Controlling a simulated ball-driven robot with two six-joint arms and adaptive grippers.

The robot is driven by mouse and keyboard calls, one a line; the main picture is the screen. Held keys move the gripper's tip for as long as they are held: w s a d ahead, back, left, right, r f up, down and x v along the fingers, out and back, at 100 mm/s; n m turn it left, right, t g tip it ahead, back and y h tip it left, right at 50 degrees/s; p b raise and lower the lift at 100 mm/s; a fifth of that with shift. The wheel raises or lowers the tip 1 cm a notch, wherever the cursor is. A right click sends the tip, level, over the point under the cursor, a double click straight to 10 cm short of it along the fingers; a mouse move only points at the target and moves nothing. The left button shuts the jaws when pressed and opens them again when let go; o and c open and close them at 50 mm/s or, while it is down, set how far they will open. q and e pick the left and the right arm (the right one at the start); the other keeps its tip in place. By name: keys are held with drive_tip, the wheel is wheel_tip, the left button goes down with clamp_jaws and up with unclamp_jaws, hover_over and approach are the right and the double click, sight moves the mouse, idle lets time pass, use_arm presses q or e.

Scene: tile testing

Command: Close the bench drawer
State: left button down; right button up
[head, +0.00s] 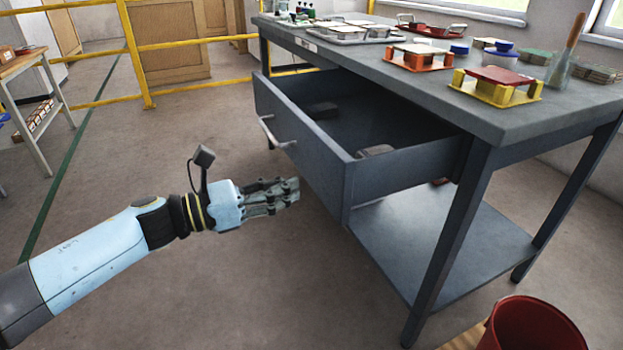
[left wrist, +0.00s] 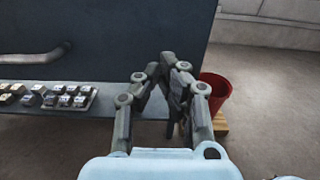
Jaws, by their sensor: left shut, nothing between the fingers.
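The bench drawer (head: 312,160) is a blue-grey box pulled well out from under the bench top (head: 450,85). Its bar handle (head: 276,132) is on the front panel. A dark block (head: 322,110) and a pale item (head: 376,151) lie inside. My left gripper (head: 293,190) is shut and empty, just in front of the drawer front and below the handle, with no clear contact visible. In the left wrist view the shut fingers (left wrist: 172,65) point toward the drawer front (left wrist: 120,40), near its right end, with the handle (left wrist: 35,57) at the left. My right gripper is not in view.
A lower shelf (head: 440,240) spans the bench legs. A red bucket (head: 530,325) stands at the bench's near right; it also shows in the left wrist view (left wrist: 217,92). Fixtures and trays crowd the bench top. A yellow rail (head: 145,75) runs behind. Floor left of the drawer is clear.

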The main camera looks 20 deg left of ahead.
sight(324, 178)
use_arm(q)
drive_tip(key=x, duration=0.5)
idle(0.3)
